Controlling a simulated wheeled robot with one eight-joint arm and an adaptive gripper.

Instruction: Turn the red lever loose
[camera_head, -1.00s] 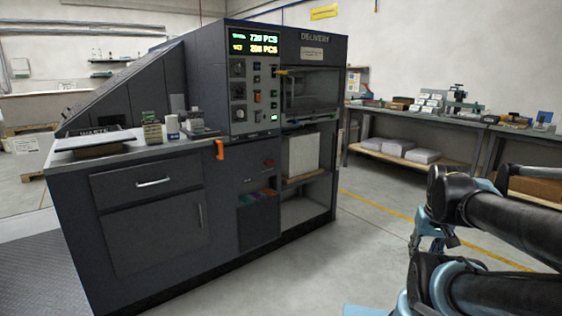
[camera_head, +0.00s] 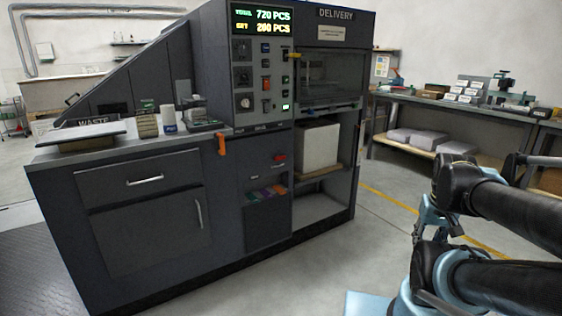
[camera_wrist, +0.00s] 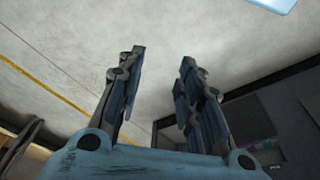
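A small red part (camera_head: 279,158), which looks like the red lever, sits on the dark front panel of the delivery machine (camera_head: 250,215), right of the orange hook-shaped handle (camera_head: 221,145). It is too small to tell which way it is turned. My gripper (camera_wrist: 158,68) is open in the wrist view, with nothing between its fingers, above bare grey floor. It is well away from the red part.
Below the red part is a recess with coloured pieces (camera_head: 266,192). The worktop (camera_head: 75,150) holds small containers, and an open bay holds a white block (camera_head: 317,147). A laden bench (camera_head: 415,103) stands at the right. The floor (camera_head: 345,255) before the machine is clear.

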